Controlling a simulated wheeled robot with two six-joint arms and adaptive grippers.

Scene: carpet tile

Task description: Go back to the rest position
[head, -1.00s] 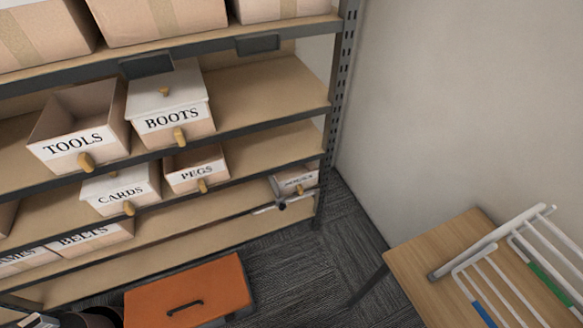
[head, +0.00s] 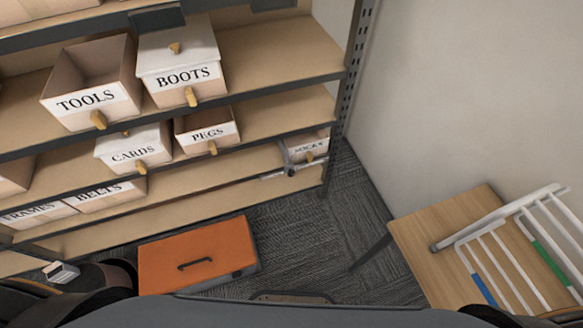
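Dark rounded parts at the lower left look like my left arm, and a wide grey part of my own body fills the bottom edge. The shelf unit (head: 270,92) stands ahead. It holds open boxes labelled TOOLS (head: 92,85) and PEGS (head: 207,132), and lidded boxes labelled BOOTS (head: 181,73) and CARDS (head: 134,150). A box labelled SOCKS (head: 310,148) sits at the right end of a lower shelf, partly behind a grey rod-like thing (head: 290,172).
An orange case (head: 197,252) with a black handle lies on the dark carpet (head: 300,232). At right, a wooden table (head: 432,228) carries a white rack (head: 510,258) near the wall. A small white-and-grey thing (head: 62,272) is at lower left. Carpet is clear between case and table.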

